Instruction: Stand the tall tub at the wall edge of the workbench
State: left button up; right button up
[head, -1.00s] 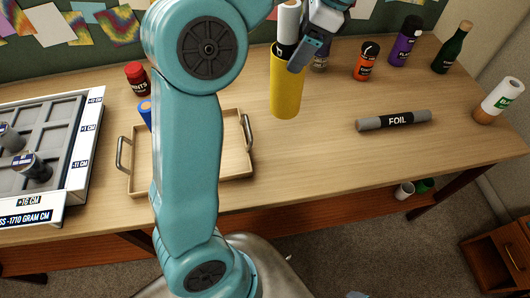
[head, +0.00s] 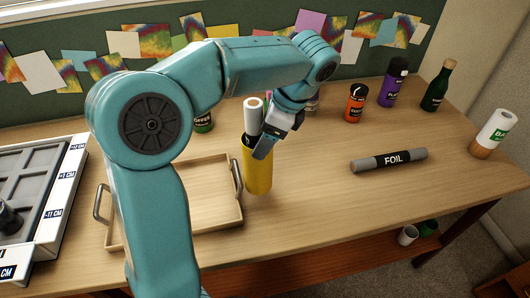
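The tall tub (head: 257,175) is a yellow cylinder, upright near the middle of the workbench (head: 320,215), just right of the wooden tray. A white roll (head: 253,113) rises at its top and seems to stand in it. My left gripper (head: 264,146) is at the tub's upper right rim, with a dark finger over its side, and appears shut on it. The other finger is hidden. I cannot tell whether the tub's base touches the bench. The wall edge lies at the back, below the green board (head: 130,100). My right gripper is not in view.
The wooden tray (head: 240,219) lies left of the tub. A foil roll (head: 389,160) lies to the right. An orange bottle (head: 355,103), purple bottle (head: 393,82) and green bottle (head: 439,86) stand at the back right. A dark green jar (head: 203,122) stands behind my arm.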

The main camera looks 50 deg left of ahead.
aim_at(258, 164)
pick_arm(q)
notch_tip(258, 164, down, 4)
jog(key=shift+f+b, duration=0.1)
jog(key=shift+b, duration=0.2)
jog(key=shift+f, duration=0.2)
jog(key=o, duration=1.3)
jog(key=shift+r, duration=0.1)
